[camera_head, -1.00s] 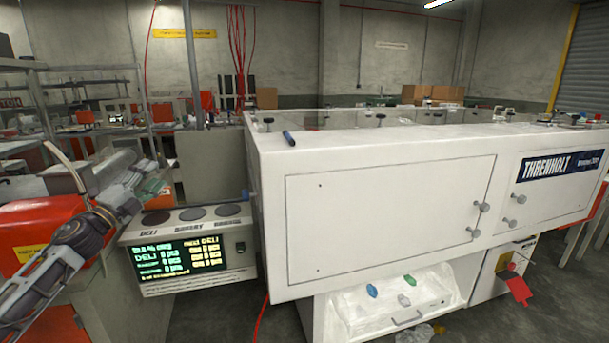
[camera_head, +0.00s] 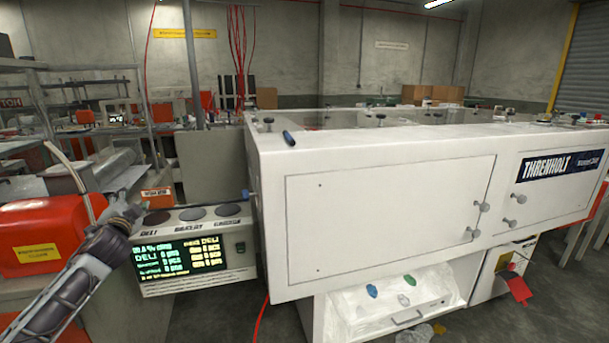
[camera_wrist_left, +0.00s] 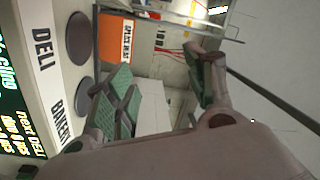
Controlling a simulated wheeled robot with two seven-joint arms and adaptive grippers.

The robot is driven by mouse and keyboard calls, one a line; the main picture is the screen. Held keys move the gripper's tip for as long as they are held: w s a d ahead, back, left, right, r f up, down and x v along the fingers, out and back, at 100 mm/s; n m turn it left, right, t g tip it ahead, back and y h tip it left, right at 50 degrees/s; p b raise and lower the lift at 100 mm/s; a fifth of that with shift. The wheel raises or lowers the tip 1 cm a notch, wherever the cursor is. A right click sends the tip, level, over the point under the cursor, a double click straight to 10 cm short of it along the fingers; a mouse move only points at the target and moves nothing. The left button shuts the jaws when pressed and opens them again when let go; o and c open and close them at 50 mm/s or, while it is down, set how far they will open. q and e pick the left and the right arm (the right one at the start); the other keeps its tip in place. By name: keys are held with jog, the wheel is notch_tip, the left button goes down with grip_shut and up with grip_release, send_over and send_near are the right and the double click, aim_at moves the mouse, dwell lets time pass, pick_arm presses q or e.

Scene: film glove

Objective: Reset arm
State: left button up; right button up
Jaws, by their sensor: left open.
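My left arm comes in from the lower left in the head view. My left gripper (camera_head: 126,205) is beside the left end of the control box (camera_head: 240,262), seen small and partly end-on. In the left wrist view my left gripper (camera_wrist_left: 163,92) has its two green-padded fingers spread apart, with nothing between them. The control box also shows in the wrist view (camera_wrist_left: 52,75), tilted, with its DELI label, round dark pads and lit screen beside the fingers. My right gripper is in neither view.
A large white THRENHOLT machine (camera_head: 390,215) fills the middle and right. A red box (camera_head: 40,238) stands at the left behind my arm. An orange-labelled box (camera_head: 157,194) is behind the control box.

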pick_arm(q)
jog(key=s+d+f+n+g+h, duration=0.1)
jog(key=s+d+f+g+h, duration=0.15)
jog(key=s+d+f, duration=0.6)
jog(key=s+d+f+n+g+h, duration=0.15)
jog(key=d+f+g, duration=0.3)
jog(key=f, duration=0.95)
jog(key=s+d+f+n+g+h, duration=0.1)
jog(key=s+d+f+n+g, duration=0.15)
jog(key=s+d+f, duration=0.7)
jog(key=s+d+f+g+h, duration=0.1)
jog(key=s+d+f, duration=0.4)
jog(key=s+f, duration=0.5)
jog(key=s+d+f+g+h, duration=0.2)
jog(key=s+d+f+g, duration=0.2)
jog(key=s+f, duration=0.6)
jog(key=shift+s+d+f+g+p, duration=0.3)
jog(key=shift+s+d+p, duration=0.2)
jog(key=shift+s, duration=0.3)
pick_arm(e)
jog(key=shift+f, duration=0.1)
